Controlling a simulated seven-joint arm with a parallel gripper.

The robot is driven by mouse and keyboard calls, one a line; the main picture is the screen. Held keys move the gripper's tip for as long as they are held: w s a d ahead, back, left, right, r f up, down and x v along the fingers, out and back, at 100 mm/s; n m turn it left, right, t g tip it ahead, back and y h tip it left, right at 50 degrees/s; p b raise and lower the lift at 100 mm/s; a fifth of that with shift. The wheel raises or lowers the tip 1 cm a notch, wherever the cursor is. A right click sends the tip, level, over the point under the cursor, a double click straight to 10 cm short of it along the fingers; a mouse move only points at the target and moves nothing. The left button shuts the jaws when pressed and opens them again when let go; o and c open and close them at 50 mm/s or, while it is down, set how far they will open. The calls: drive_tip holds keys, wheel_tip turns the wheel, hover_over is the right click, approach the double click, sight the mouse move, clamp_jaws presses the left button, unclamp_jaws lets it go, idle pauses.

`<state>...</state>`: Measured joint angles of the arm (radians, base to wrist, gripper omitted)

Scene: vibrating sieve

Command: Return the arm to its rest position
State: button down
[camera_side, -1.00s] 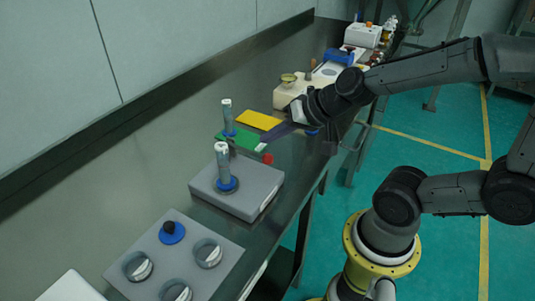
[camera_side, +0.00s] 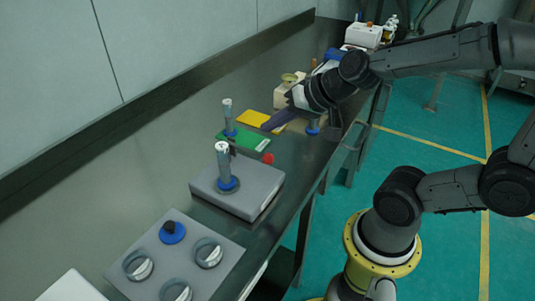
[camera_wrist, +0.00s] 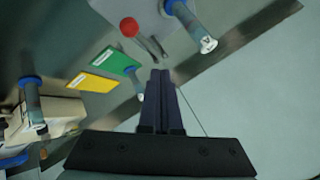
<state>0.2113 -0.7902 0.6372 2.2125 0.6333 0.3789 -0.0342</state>
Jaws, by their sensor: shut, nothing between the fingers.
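My gripper (camera_side: 268,124) is shut and empty. In the side view it is above the bench by the yellow card (camera_side: 252,119), pointing left. In the wrist view my gripper (camera_wrist: 160,75) shows its two dark fingers together with nothing between them. The vibrating sieve cannot be told for sure; a grey box (camera_side: 250,190) with an upright tube (camera_side: 223,160) in a blue collar stands on the bench.
A green card (camera_side: 245,138), another tube (camera_side: 228,112) and a red ball (camera_side: 268,158) are near my gripper. A grey panel (camera_side: 215,283) with round holders lies in front. A cream device (camera_side: 285,95) and a white machine (camera_side: 362,35) stand farther back. Open bench lies along the wall.

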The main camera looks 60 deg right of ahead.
drive_tip(key=s+a+r+n+y, duration=0.1)
drive_tip(key=s+a+r+n, duration=0.3)
drive_tip(key=s+r+n, duration=0.1)
drive_tip(key=s+d+f+n+g+h, duration=0.2)
drive_tip(key=s+f+g, duration=0.1)
drive_tip(key=s, duration=0.5)
drive_tip(key=shift+d+n+g, duration=0.3)
drive_tip(key=shift+d+n, duration=0.05)
drive_tip(key=shift+n, duration=0.05)
